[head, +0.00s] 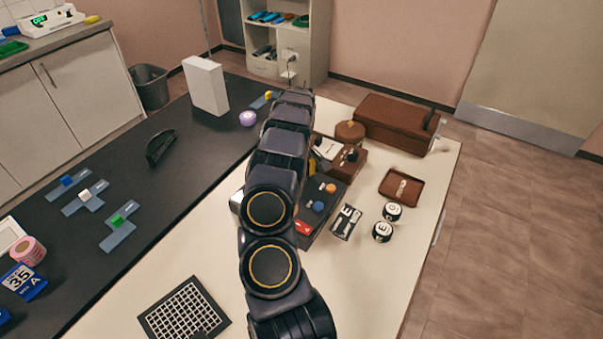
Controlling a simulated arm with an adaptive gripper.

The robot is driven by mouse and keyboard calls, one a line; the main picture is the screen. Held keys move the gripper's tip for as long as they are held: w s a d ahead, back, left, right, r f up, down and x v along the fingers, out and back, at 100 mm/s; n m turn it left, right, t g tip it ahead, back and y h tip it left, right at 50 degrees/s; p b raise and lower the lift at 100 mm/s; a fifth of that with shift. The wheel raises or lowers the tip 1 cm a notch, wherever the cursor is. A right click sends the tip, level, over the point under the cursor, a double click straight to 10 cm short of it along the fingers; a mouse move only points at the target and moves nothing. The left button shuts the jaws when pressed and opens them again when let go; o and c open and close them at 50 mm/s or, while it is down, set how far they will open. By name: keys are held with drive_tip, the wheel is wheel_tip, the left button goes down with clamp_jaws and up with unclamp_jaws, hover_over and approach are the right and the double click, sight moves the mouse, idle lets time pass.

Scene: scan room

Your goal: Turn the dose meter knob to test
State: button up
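A small brown box (344,167) stands right of my arm on the white table, with a pale panel and a dark round knob-like part (351,153) on it. It may be the dose meter, but I cannot read its markings or the knob's setting. A dark panel (312,229) with orange, blue and red parts lies in front of it, partly covered by my arm. My arm runs up the middle of the head view and hides part of this area. My gripper is not visible, so its distance from the knob cannot be told.
A brown case (396,125) and a round brown object (350,131) stand behind. A brown tray (401,188), two lettered black-and-white cylinders (392,211) (383,232) and a lettered plate (346,222) lie to the right. A grid plate (184,312) lies front left. The front right tabletop is clear.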

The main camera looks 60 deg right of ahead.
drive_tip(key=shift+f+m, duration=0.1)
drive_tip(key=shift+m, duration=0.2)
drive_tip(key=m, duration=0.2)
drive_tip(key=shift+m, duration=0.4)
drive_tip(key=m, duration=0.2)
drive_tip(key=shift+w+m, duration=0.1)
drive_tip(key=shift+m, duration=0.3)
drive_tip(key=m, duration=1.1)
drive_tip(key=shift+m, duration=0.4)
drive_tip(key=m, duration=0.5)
